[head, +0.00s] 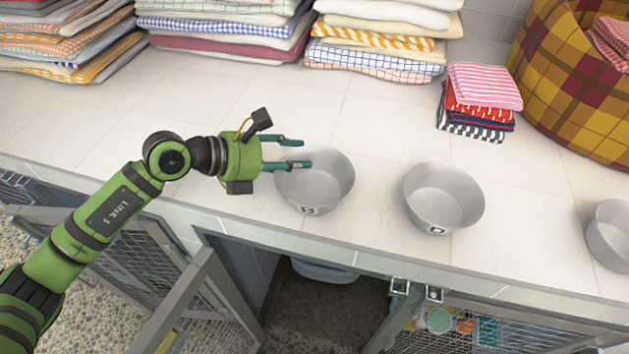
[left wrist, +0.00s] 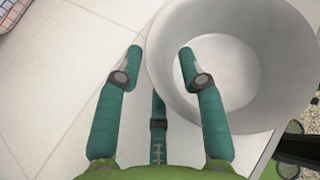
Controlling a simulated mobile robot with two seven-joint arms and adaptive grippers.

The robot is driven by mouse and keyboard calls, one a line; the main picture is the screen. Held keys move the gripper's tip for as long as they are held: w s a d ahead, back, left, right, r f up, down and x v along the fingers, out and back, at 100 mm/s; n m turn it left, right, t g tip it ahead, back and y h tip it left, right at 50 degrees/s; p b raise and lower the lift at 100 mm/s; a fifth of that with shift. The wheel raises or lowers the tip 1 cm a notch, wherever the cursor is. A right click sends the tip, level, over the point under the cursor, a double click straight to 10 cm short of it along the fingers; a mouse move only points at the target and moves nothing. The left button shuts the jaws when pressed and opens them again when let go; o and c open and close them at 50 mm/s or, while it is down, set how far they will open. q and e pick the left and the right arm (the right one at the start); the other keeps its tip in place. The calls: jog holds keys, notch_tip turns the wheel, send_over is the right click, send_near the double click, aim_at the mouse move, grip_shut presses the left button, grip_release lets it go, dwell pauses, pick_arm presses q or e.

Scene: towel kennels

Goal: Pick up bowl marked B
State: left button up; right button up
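A grey metal bowl (head: 318,190) stands upright on the white counter, with a small dark label on its front whose letter is hard to read. It also fills the upper right of the left wrist view (left wrist: 245,60). My left gripper (head: 304,153) is open and empty at the bowl's back left rim. In the left wrist view, the left gripper (left wrist: 160,52) has one finger outside the rim and the other over the bowl's inside. I cannot tell whether the fingers touch it. A similar bowl marked D (head: 442,205) stands to its right. My right gripper is out of view.
Another bowl (head: 611,240) stands at the right edge. Folded towel stacks (head: 375,45) line the back, with a small stack (head: 478,100) before a plaid basket (head: 570,85). The counter's front edge is close, above open wire kennel doors (head: 205,300).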

pick_arm(q)
grip_shut()
